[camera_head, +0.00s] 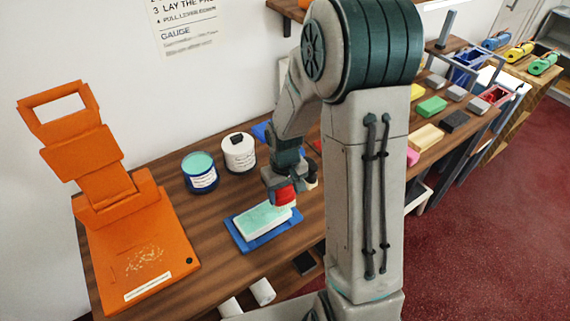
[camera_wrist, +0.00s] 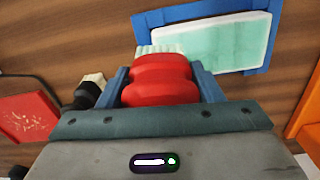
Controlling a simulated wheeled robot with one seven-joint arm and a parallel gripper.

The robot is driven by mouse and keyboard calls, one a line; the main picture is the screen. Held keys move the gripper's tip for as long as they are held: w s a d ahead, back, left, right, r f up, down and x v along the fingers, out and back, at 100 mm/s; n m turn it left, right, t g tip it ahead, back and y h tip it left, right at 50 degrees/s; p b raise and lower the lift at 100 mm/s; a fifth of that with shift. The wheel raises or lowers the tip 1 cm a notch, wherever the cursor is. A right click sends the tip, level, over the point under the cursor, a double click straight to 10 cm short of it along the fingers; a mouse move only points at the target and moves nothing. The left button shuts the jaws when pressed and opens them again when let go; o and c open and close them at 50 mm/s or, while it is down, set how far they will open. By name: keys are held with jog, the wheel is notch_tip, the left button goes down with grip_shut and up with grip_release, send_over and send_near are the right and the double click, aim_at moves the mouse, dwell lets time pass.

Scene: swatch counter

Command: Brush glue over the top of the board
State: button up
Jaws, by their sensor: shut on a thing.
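The board (camera_head: 265,219) lies flat in a blue frame (camera_head: 240,237) on the wooden counter. Pale mint covers most of its top, with white along the edges; it also shows in the wrist view (camera_wrist: 226,42). My gripper (camera_head: 283,187) is shut on a red-handled brush (camera_wrist: 160,80). The brush's pale bristles (camera_wrist: 159,48) point toward the board and overlap its near-left edge in the wrist view; I cannot tell whether they touch. In the head view the brush is over the board's right end. An open blue pot (camera_head: 200,179) of teal glue stands behind and left of the board.
A white pot (camera_head: 239,156) stands beside the blue pot. A large orange press (camera_head: 140,240) fills the counter's left end. A black-handled item (camera_wrist: 86,95) and a red tray (camera_wrist: 28,115) lie close to my gripper. Coloured blocks (camera_head: 431,106) sit farther right.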

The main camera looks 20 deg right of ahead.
jog(key=shift+w+d+r+p, duration=0.1)
jog(key=shift+d+r+p, duration=0.15)
jog(key=shift+r+p, duration=0.1)
notch_tip(320, 180, up, 3)
jog(key=shift+a+r+p, duration=0.1)
jog(key=shift+r+p, duration=0.05)
jog(key=shift+p, duration=0.7)
jog(key=shift+r+p, duration=0.55)
jog(key=shift+r, duration=0.15)
jog(key=shift+r+p, duration=0.95)
jog(key=shift+r, duration=0.45)
jog(key=shift+f, duration=0.1)
